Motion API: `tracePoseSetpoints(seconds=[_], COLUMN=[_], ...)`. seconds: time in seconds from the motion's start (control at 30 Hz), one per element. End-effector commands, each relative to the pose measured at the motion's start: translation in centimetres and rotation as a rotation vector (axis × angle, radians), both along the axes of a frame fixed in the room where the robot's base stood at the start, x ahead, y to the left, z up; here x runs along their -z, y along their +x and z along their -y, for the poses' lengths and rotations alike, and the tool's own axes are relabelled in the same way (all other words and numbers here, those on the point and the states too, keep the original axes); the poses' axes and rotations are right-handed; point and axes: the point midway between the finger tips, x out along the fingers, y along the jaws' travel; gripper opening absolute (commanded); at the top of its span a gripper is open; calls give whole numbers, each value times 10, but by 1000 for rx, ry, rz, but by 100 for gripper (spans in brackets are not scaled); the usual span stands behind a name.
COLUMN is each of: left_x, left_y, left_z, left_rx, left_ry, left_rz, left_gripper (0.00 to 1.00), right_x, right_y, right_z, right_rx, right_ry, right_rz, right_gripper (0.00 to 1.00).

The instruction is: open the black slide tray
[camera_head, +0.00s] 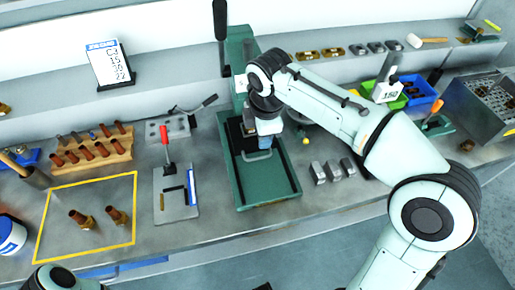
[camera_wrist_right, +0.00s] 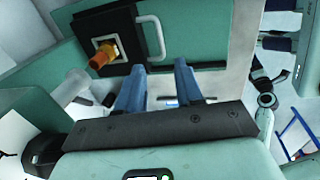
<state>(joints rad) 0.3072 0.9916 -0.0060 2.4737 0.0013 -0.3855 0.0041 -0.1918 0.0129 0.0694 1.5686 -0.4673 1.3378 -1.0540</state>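The black slide tray (camera_head: 235,131) sits on the green press base (camera_head: 280,188), partly hidden behind my right gripper in the head view. In the right wrist view the black tray (camera_wrist_right: 90,32) has a silver bar handle (camera_wrist_right: 152,38) on its edge and an orange-brown piece in its square socket. The handle also shows in the head view (camera_head: 258,156). My right gripper (camera_head: 266,141) is over the press base beside the tray. In the wrist view its two blue fingers (camera_wrist_right: 160,66) are apart and empty, with the handle just beyond their tips. My left gripper is out of view.
A red-handled fixture (camera_head: 176,192) and a yellow-outlined area with two brass pieces (camera_head: 84,219) lie left of the press. Several grey blocks (camera_head: 333,171) stand to its right. The press column (camera_head: 241,50) and its lever rise behind the tray.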

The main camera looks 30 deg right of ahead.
Motion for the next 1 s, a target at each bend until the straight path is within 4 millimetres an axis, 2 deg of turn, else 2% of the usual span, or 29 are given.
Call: tracePoseSetpoints(seconds=[0.03,0.3,0.5,0.7,0.97,1.0], left_x=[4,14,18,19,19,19], left_y=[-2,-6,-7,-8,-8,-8], left_z=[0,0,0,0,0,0], left_rx=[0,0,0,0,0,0], left_ry=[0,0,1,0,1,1], left_rz=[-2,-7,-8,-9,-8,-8], left_gripper=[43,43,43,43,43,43], right_x=[12,70,100,112,113,112], right_y=[1,11,17,19,20,20], right_z=[1,3,5,5,5,5], right_rx=[1,0,1,1,0,0], right_ry=[-2,0,0,1,0,0], right_rz=[-6,-6,-4,-2,-1,-1], right_gripper=[36,36,36,36,36,29])
